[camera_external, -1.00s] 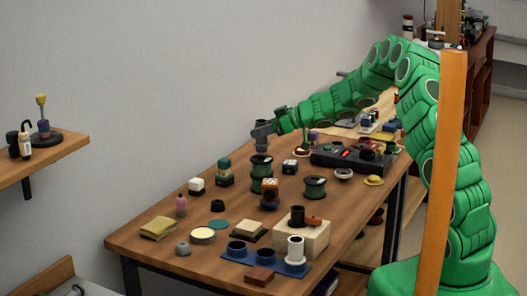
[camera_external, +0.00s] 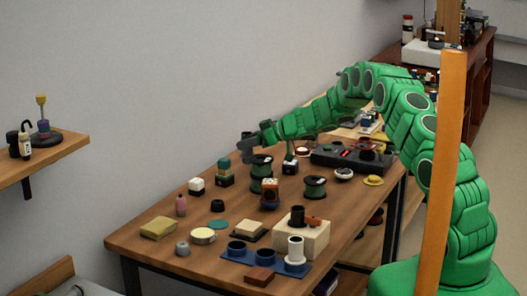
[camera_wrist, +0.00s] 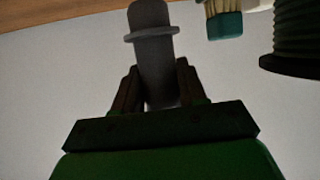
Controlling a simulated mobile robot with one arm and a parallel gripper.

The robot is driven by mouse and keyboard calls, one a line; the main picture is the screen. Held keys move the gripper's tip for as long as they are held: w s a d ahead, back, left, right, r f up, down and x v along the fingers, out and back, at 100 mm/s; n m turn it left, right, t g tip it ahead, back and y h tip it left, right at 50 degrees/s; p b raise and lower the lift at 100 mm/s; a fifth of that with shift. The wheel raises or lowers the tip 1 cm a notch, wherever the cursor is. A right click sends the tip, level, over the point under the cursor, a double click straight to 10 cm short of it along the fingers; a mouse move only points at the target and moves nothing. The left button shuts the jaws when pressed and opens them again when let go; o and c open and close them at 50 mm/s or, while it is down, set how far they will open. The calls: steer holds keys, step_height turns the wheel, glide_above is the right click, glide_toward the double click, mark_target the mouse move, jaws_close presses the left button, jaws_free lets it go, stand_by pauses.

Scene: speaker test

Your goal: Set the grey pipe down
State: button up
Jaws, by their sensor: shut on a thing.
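The grey pipe (camera_wrist: 152,48) has a round collar and sticks out from between the two dark fingers of my gripper (camera_wrist: 158,84) in the wrist view. My gripper is shut on it. In the external view the grey pipe (camera_external: 248,146) shows small and grey at the end of my green arm, with my gripper (camera_external: 258,140) just right of it. It is up near the back edge of the wooden table (camera_external: 140,240), against the wall behind, and looks clear of the table top. Its lower end is hard to make out.
Dark green spools (camera_external: 315,187) and a stack of blocks (camera_external: 224,172) stand near the table's back and middle. A blue holder (camera_external: 266,264) and a pale wooden block (camera_external: 312,240) stand at the front. Gaps of bare wood lie between the several small things.

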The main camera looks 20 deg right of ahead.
mark_target(246, 153)
steer(key=shift+w+a+f, duration=0.15)
steer(key=shift+w+f, duration=0.4)
steer(key=shift+f, duration=1.55)
steer(key=shift+f, duration=0.15)
steer(key=o, duration=1)
steer(key=shift+o, duration=0.2)
